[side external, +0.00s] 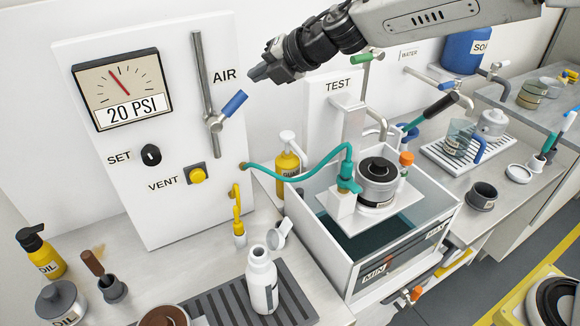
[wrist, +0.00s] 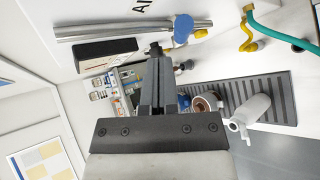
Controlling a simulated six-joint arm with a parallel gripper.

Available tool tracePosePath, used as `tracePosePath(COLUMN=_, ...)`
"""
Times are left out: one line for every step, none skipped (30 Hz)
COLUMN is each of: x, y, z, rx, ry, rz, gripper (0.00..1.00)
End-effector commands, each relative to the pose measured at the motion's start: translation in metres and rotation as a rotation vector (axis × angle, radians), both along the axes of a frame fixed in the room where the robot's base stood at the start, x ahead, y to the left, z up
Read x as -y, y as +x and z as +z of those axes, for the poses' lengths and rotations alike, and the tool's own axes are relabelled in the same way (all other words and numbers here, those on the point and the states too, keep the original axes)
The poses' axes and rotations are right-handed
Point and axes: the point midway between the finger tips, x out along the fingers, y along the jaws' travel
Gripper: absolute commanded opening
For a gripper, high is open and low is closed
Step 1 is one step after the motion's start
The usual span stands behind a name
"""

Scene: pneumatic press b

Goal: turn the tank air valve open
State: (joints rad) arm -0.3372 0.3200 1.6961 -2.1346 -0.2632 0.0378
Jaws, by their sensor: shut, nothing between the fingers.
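The air valve is on the upright metal pipe (side external: 208,85) beside the AIR label on the white panel. Its blue handle (side external: 235,103) points up and to the right from the pipe, at a slant to it. In the wrist view the handle's blue end (wrist: 183,28) shows just beyond the fingers, beside the pipe (wrist: 120,31). My gripper (side external: 258,73) is shut and empty, up and to the right of the handle in the side view, and looks apart from it. Its dark fingers also show in the wrist view (wrist: 156,58).
A gauge (side external: 122,88) reading 20 PSI, a SET knob (side external: 151,154) and a yellow VENT button (side external: 197,175) share the panel. The TEST panel (side external: 332,97) stands right of it. A teal hose (side external: 300,172) runs to the clear tank (side external: 443,207). Bottles stand on the counter below.

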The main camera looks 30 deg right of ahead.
Motion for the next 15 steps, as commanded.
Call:
tracePosePath(x=0.000, y=0.000, z=0.003, rx=0.002, ry=0.000, rz=0.000, gripper=0.00)
tracePosePath(x=0.000, y=0.000, z=0.005, rx=0.002, ry=0.000, rz=0.000, gripper=0.00)
tracePosePath(x=0.000, y=0.000, z=0.007, rx=0.002, ry=0.000, rz=0.000, gripper=0.00)
tracePosePath(x=0.000, y=0.000, z=0.009, rx=0.001, ry=-0.001, rz=0.000, gripper=0.00)
tracePosePath(x=0.000, y=0.000, z=0.010, rx=0.001, ry=-0.001, rz=0.000, gripper=0.00)
tracePosePath(x=0.000, y=0.000, z=0.013, rx=0.002, ry=-0.001, rz=-0.001, gripper=0.00)
tracePosePath(x=0.000, y=0.000, z=0.015, rx=0.002, ry=-0.001, rz=-0.001, gripper=0.00)
tracePosePath(x=0.000, y=-0.001, z=0.014, rx=-0.007, ry=0.007, rz=-0.004, gripper=0.00)
tracePosePath(x=-0.002, y=-0.003, z=0.011, rx=-0.036, ry=0.037, rz=-0.015, gripper=0.00)
tracePosePath(x=-0.003, y=-0.004, z=0.009, rx=-0.056, ry=0.058, rz=-0.024, gripper=0.00)
tracePosePath(x=-0.004, y=-0.006, z=0.007, rx=-0.075, ry=0.077, rz=-0.031, gripper=0.00)
tracePosePath(x=-0.005, y=-0.008, z=0.004, rx=-0.100, ry=0.104, rz=-0.041, gripper=0.00)
tracePosePath(x=-0.006, y=-0.009, z=0.003, rx=-0.120, ry=0.125, rz=-0.049, gripper=0.00)
tracePosePath(x=-0.007, y=-0.011, z=0.001, rx=-0.139, ry=0.147, rz=-0.058, gripper=0.00)
tracePosePath(x=-0.009, y=-0.013, z=-0.001, rx=-0.166, ry=0.176, rz=-0.069, gripper=0.00)
